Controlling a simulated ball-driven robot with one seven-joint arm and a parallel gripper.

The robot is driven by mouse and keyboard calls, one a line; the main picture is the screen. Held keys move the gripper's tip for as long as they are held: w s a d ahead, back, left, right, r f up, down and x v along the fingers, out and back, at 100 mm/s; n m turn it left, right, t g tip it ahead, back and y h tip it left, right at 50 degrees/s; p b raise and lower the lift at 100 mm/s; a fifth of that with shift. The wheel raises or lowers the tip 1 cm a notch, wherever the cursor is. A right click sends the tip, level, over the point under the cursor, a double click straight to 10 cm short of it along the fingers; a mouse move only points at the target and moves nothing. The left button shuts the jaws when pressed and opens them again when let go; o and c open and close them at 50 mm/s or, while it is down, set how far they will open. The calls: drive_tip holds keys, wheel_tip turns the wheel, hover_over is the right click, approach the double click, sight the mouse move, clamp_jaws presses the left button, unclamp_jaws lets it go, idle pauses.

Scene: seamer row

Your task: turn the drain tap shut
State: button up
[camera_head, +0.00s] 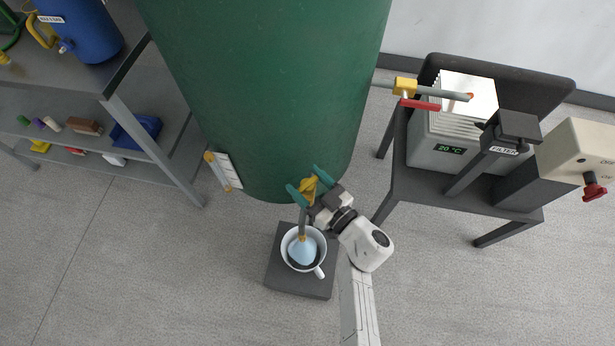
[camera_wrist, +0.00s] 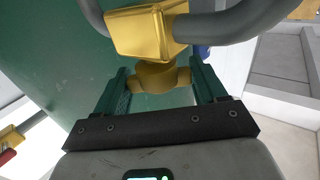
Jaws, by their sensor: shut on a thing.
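The drain tap (camera_head: 308,188) is yellow and sits at the foot of the green tank (camera_head: 270,90). My gripper (camera_head: 310,184) has its two green fingers on either side of the tap. In the wrist view my gripper (camera_wrist: 160,88) is shut on the yellow knob (camera_wrist: 158,78) below the tap's block-shaped body (camera_wrist: 140,32). A grey spout (camera_head: 302,220) runs from the tap down to a white mug (camera_head: 318,250). A pale blue cone shape (camera_head: 302,251) shows at the spout's end over dark contents; I cannot tell if it is flowing liquid.
The mug stands on a dark block (camera_head: 285,283). At right a dark table (camera_head: 430,190) holds a 20 °C unit (camera_head: 436,150), a FILTER post and a box with a red knob. A red-handled valve (camera_head: 420,104) is above it. Shelving (camera_head: 130,165) stands left.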

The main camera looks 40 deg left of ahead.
drive_tip(key=n+g, duration=0.1)
drive_tip(key=n+g+b, duration=0.1)
drive_tip(key=g, duration=0.1)
drive_tip(key=g+b, duration=0.1)
drive_tip(key=shift+w+f+n, duration=0.15)
drive_tip(key=shift+f+n, duration=0.15)
drive_tip(key=shift+n, duration=0.1)
drive_tip(key=n+g+h+b, duration=0.1)
drive_tip(key=n+g+b, duration=0.1)
drive_tip(key=g+b, duration=0.1)
drive_tip(key=shift+g+b, duration=0.4)
drive_tip(key=shift+g, duration=0.1)
drive_tip(key=shift+n+g+h+b, duration=0.6)
drive_tip(key=shift+n+g+b, duration=0.35)
drive_tip(key=shift+b, duration=0.3)
drive_tip(key=shift+r+n+g+b, duration=0.15)
drive_tip(key=shift+n+g+b, duration=0.1)
drive_tip(key=shift+g+b, duration=0.15)
drive_tip(key=shift+r+g+h, duration=0.15)
drive_tip(key=shift+g+h, duration=0.1)
drive_tip(key=shift+h, duration=0.05)
drive_tip(key=o, duration=1)
drive_tip(key=shift+c, duration=0.2)
